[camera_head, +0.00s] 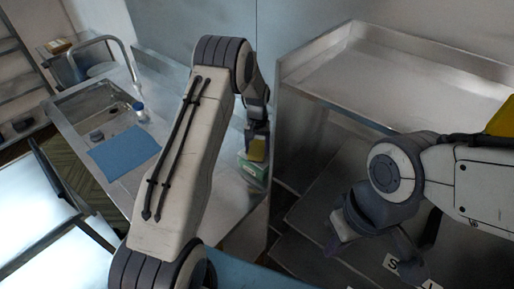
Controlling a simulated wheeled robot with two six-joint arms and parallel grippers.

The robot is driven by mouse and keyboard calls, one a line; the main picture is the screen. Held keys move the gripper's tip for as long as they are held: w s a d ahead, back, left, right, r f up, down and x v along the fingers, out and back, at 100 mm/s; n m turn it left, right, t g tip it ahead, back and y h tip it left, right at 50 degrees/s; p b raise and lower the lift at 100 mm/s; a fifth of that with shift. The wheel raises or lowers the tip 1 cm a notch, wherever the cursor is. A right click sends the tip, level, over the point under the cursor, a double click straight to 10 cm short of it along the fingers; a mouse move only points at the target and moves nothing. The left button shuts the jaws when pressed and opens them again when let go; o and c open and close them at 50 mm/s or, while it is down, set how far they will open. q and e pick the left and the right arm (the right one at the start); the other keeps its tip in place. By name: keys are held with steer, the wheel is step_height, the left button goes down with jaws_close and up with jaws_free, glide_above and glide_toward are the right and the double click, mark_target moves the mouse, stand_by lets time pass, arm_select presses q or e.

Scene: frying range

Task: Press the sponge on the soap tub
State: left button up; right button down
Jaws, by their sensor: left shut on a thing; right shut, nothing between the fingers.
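My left gripper (257,130) points down over the right end of the sink counter. It is shut on a yellow sponge (257,150). The soap tub (253,171), green and white, stands on the counter directly below the sponge. The sponge overlaps the tub's top in the picture; I cannot tell whether it touches or is just above it. My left arm crosses the middle of the view. My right gripper (365,258) is shut and empty at the lower right, away from the tub.
The sink (90,100) with a curved tap (112,42) is at the left. A blue cloth (125,152) lies on the counter. A small blue-capped bottle (140,110) stands by the sink. A steel shelf unit (290,95) rises right of the tub.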

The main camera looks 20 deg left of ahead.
mark_target(257, 148)
arm_select(q)
steer(key=shift+f+b, duration=0.55)
steer(key=shift+f, duration=0.25)
stand_by(1.4)
steer(key=shift+r, duration=0.15)
steer(key=shift+r+p, duration=2.25)
steer(key=shift+r, duration=1.2)
